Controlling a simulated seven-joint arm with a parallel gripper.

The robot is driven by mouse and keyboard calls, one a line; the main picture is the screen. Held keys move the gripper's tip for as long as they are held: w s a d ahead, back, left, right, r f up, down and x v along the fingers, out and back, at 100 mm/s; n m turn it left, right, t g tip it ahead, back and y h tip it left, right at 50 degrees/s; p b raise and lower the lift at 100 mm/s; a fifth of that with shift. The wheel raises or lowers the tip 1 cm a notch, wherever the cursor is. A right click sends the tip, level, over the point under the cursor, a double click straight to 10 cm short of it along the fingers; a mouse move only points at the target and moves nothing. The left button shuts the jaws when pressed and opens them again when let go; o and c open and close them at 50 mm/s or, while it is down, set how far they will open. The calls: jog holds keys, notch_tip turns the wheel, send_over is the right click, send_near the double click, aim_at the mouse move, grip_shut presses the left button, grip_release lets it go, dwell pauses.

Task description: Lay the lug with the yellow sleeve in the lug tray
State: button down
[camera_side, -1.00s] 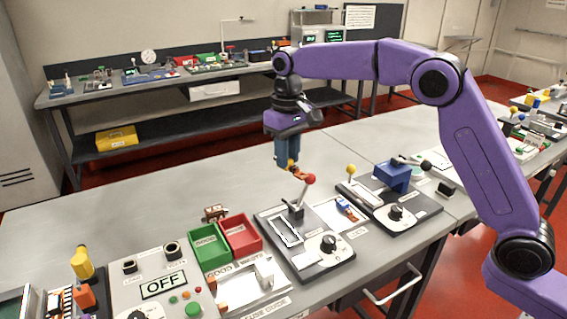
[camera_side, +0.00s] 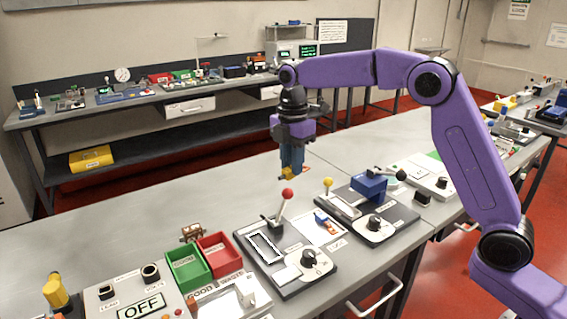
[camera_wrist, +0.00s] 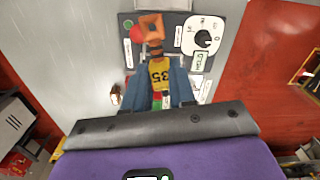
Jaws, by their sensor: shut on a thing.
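My gripper (camera_side: 290,172) is shut on the lug with the yellow sleeve. In the wrist view the yellow sleeve (camera_wrist: 160,73), marked 35, sits between the blue fingers (camera_wrist: 155,92). The copper-orange lug end (camera_wrist: 152,28) sticks out past it. In the side view the yellow sleeve (camera_side: 287,174) shows at the fingertips, held above the bench. The white lug tray (camera_side: 309,223) lies on the bench, lower and to the right of my gripper. A small blue and orange piece (camera_side: 323,220) lies in it.
A dark panel with a red-knobbed lever (camera_side: 287,194) and dial (camera_side: 309,258) stands just left of the tray. Another panel with a yellow-knobbed lever (camera_side: 327,182) and blue block (camera_side: 369,186) stands right. Green (camera_side: 187,268) and red (camera_side: 220,254) bins are left.

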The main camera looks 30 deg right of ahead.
aim_at(304, 171)
jog(key=d+n, duration=0.1)
jog(key=n, duration=0.1)
jog(key=d+n, duration=0.1)
jog(key=n, duration=0.2)
jog(key=d+n, duration=0.1)
jog(key=n, duration=0.1)
jog(key=shift+s+d+n, duration=0.15)
jog(key=shift+s+n, duration=0.1)
jog(key=shift+n, duration=0.05)
jog(key=d+f+n, duration=0.3)
jog(key=f+n, duration=0.5)
jog(key=f, duration=0.3)
jog(key=shift+s, duration=0.4)
jog(key=shift+f, duration=0.15)
jog(key=shift+d+f, duration=0.1)
jog(key=shift+f, duration=4.1)
jog(key=shift+f, duration=0.2)
jog(key=c, duration=0.8)
grip_release()
jog(key=shift+c, duration=0.2)
